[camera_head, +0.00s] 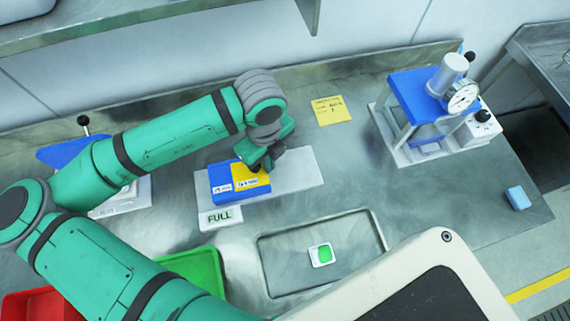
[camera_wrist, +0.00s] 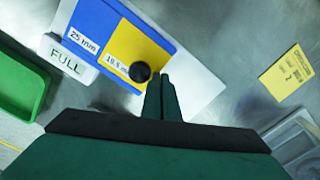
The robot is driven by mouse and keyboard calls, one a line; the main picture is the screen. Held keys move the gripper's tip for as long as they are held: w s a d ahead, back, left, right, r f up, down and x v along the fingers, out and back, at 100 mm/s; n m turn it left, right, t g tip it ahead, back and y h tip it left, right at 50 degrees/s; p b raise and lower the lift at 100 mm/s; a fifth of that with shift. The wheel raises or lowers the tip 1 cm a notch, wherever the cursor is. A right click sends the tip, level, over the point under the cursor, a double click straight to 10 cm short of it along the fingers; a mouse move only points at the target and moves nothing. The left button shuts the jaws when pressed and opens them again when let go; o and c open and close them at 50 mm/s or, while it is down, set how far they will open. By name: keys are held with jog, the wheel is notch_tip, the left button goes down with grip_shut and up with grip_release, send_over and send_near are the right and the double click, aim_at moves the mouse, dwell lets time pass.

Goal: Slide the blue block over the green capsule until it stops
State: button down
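The blue block (camera_wrist: 88,20) and yellow piece (camera_wrist: 130,45) carry number labels in the wrist view. A black knob (camera_wrist: 140,72) stands on the yellow piece. My gripper (camera_head: 266,168) is low over the yellow piece's far right side. In the wrist view its fingers (camera_wrist: 163,85) look shut together, beside the knob and apparently not around it. A green object (camera_head: 325,254), possibly the capsule, lies in a small white dish in a recessed tray.
A FULL sign (camera_head: 220,218) stands before the base. A green bin (camera_head: 200,267) and red bin (camera_head: 40,305) are at the front left. A blue press with a gauge (camera_head: 415,95) stands at the back right. The bench right of the recessed tray (camera_head: 282,280) is mostly clear.

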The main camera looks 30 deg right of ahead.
jog(key=shift+s+d+f, duration=0.2)
jog(key=shift+s+d, duration=0.05)
jog(key=shift+d, duration=0.4)
notch_tip(320, 180, up, 8)
dwell(0.8)
jog(key=shift+r, duration=0.1)
dwell(0.4)
